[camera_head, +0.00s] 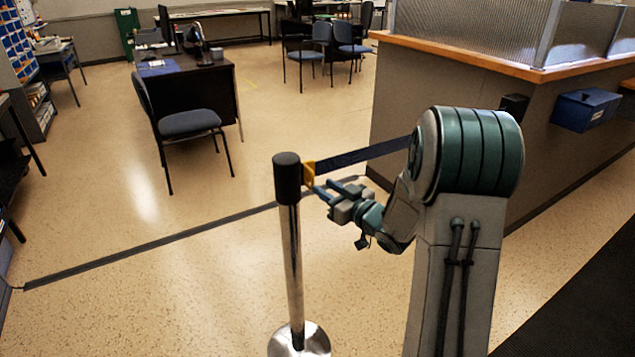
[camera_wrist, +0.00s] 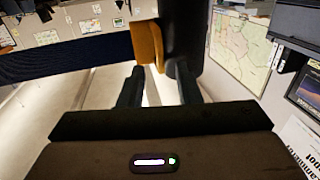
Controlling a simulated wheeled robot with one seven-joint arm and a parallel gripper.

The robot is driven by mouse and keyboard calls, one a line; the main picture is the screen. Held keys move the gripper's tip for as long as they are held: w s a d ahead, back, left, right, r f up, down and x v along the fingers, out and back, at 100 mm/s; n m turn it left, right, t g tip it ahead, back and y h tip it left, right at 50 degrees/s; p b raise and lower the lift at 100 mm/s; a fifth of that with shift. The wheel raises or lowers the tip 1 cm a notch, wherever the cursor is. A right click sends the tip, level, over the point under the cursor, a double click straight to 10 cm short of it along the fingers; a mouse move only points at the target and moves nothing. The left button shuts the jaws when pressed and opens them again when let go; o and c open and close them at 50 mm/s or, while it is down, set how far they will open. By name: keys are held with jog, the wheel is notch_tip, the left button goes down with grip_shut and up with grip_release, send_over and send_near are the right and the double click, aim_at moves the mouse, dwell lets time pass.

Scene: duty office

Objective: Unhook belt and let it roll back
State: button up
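A chrome post (camera_head: 291,265) with a black head (camera_head: 287,178) stands upright on a round base. A dark blue belt (camera_head: 362,157) runs from the yellow clip (camera_head: 308,174) at the post head toward the counter, and my arm hides its far end. My gripper (camera_head: 322,188) is just right of and below the clip. In the wrist view my gripper (camera_wrist: 158,84) is open, its two fingers apart. The yellow clip (camera_wrist: 147,45) is just beyond the fingertips, against the black post head (camera_wrist: 184,40); the belt (camera_wrist: 65,60) extends left. I cannot tell whether the fingers touch the clip.
A wood-topped counter (camera_head: 455,50) is at the right, with a small black box (camera_head: 515,105) and a blue box (camera_head: 586,108) on its side. A chair (camera_head: 189,122) and desk (camera_head: 195,85) stand at left. A dark strip (camera_head: 150,245) crosses the floor. Open floor surrounds the post.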

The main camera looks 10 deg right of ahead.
aim_at(312, 176)
jog(key=shift+x, duration=2.15)
grip_shut()
